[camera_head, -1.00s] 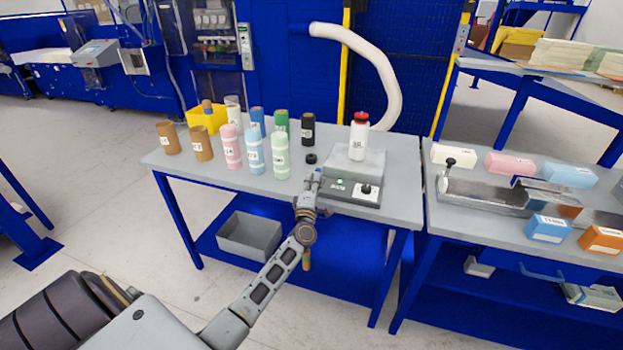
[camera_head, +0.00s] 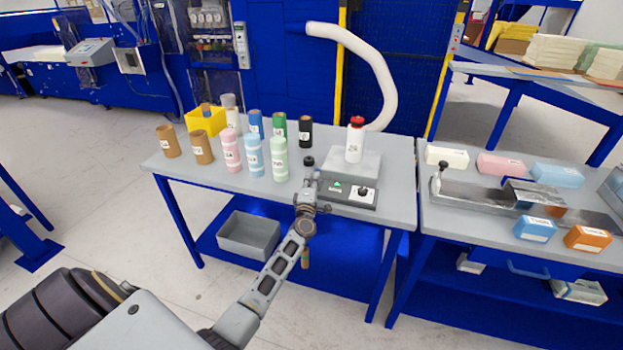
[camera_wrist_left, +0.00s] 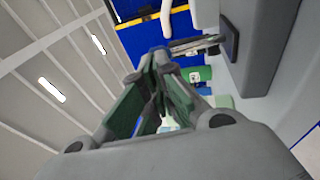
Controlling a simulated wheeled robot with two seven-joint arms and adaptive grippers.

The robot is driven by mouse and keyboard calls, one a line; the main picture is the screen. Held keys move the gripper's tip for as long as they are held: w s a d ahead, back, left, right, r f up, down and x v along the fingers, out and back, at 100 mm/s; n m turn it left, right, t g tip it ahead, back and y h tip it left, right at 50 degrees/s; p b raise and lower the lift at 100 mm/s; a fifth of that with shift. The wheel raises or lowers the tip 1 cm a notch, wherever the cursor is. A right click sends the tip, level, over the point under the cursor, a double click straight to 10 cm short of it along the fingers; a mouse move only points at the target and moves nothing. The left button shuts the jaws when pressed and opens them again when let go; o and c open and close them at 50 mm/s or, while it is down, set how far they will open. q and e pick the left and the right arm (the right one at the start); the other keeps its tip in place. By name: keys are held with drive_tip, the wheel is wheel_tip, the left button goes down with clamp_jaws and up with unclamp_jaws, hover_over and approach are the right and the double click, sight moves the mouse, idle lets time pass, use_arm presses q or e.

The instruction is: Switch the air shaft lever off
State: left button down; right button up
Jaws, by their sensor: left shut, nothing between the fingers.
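A grey box with a dark front panel (camera_head: 347,194) stands on the near right part of the grey table. The panel has a small lit green indicator and a black knob or lever (camera_head: 364,191) on a white plate. I cannot tell for sure whether this is the air shaft lever. My left gripper (camera_head: 313,176) is at the left end of the box, apart from the knob. In the left wrist view its fingers (camera_wrist_left: 160,54) come together, shut and empty. A dark rounded part (camera_wrist_left: 232,42) shows to their right there. My right gripper is out of view.
A small black cap (camera_head: 309,161) lies just beyond my gripper. Several coloured cylinders, including a pink one (camera_head: 231,152), stand to the left. A second table (camera_head: 436,212) holds coloured blocks and a metal tray.

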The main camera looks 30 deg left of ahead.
use_arm(q)
drive_tip(key=shift+w+r+p, duration=0.3)
drive_tip(key=shift+p, duration=0.05)
drive_tip(key=shift+w+a, duration=0.1)
drive_tip(key=shift+w+r, duration=0.2)
drive_tip(key=shift+w, duration=0.05)
drive_tip(key=shift+w+a+r, duration=0.15)
drive_tip(key=shift+w+a, duration=0.05)
drive_tip(key=shift+w, duration=0.2)
drive_tip(key=shift+w+a+r, duration=0.1)
drive_tip(key=shift+w+r, duration=0.1)
drive_tip(key=shift+w, duration=0.5)
